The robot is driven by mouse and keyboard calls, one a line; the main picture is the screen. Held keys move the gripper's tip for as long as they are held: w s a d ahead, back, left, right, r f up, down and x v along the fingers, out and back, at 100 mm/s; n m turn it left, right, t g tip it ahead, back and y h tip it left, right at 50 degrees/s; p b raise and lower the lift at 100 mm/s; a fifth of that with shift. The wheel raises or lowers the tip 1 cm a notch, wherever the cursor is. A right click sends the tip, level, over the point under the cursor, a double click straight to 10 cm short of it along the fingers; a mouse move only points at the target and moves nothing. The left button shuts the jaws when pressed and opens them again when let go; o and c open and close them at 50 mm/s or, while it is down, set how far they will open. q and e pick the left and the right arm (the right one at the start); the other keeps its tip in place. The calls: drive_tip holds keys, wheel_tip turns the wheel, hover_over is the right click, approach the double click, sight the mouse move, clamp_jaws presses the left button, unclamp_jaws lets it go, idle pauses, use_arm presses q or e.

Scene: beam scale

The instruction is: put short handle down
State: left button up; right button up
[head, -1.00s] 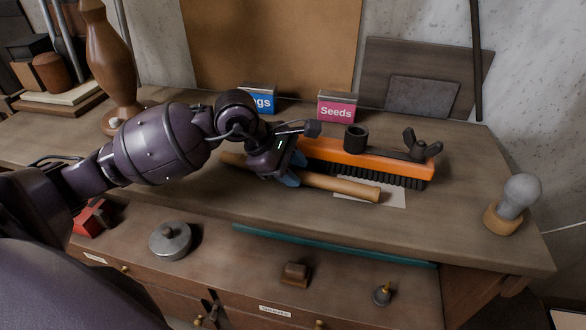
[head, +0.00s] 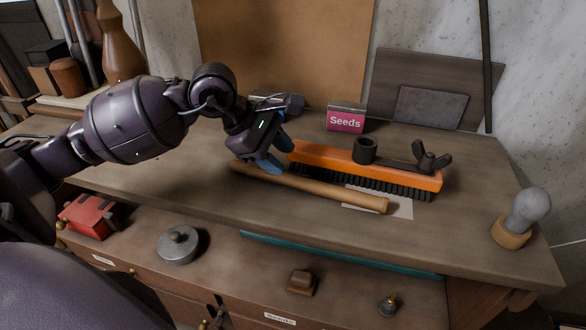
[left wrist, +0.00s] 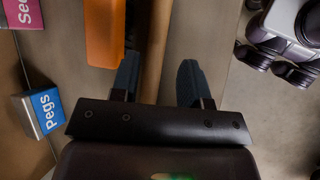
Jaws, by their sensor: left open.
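The short handle (head: 325,192), a light wooden rod, lies on the bench top along the front of the orange brush. Its right end rests over a pale card. My left gripper (head: 275,152) is open, with blue fingertips above the handle's left part. In the left wrist view the handle (left wrist: 156,55) runs between the two spread fingers (left wrist: 158,82), with a gap on the right side. My right gripper is not in view.
The orange brush (head: 370,167) with black bristles lies just behind the handle. A grey-topped knob (head: 529,211) is at the right.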

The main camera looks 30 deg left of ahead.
use_arm(q)
drive_tip(key=shift+v, duration=2.1)
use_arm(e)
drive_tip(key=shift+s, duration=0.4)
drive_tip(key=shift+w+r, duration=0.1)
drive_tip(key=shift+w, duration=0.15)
